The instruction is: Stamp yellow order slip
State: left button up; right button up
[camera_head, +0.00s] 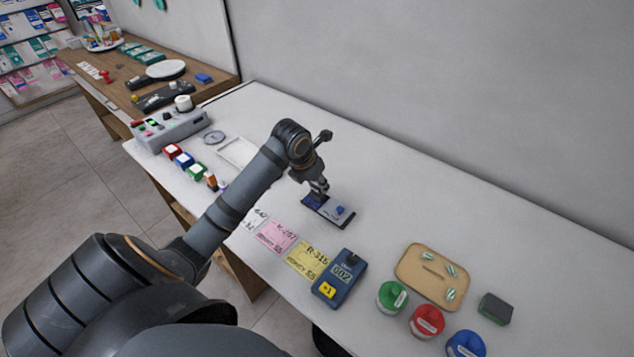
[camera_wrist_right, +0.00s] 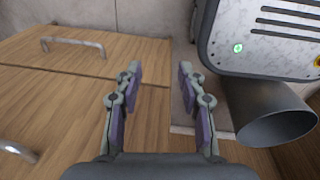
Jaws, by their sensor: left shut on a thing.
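The yellow order slip (camera_head: 314,258) lies flat on the white counter (camera_head: 390,190), just left of a blue counter device (camera_head: 340,278) reading 002. A pink slip (camera_head: 277,235) and a paler slip lie beside it, farther up the row. My left gripper (camera_head: 318,189) is above the dark ink pad (camera_head: 328,211), beyond the slips. It is shut on a small dark stamp, mostly hidden by the fingers, at the pad's left part. I cannot tell whether stamp and pad touch. My right gripper (camera_wrist_right: 158,85) is open and empty in the right wrist view.
Green (camera_head: 391,297), red (camera_head: 426,321) and blue (camera_head: 466,344) round containers stand right of the counter device, near a tan tray (camera_head: 432,276) and a dark block (camera_head: 496,308). Wooden cabinet fronts (camera_wrist_right: 60,110) face my right gripper. The counter's back strip is clear.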

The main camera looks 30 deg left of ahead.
pick_arm(q)
jog(key=shift+f+b, duration=0.3)
dwell(0.5)
jog(key=shift+f, duration=0.2)
dwell(1.2)
notch_tip(320, 180, up, 7)
jog(key=p, duration=0.6)
jog(key=shift+r, duration=0.1)
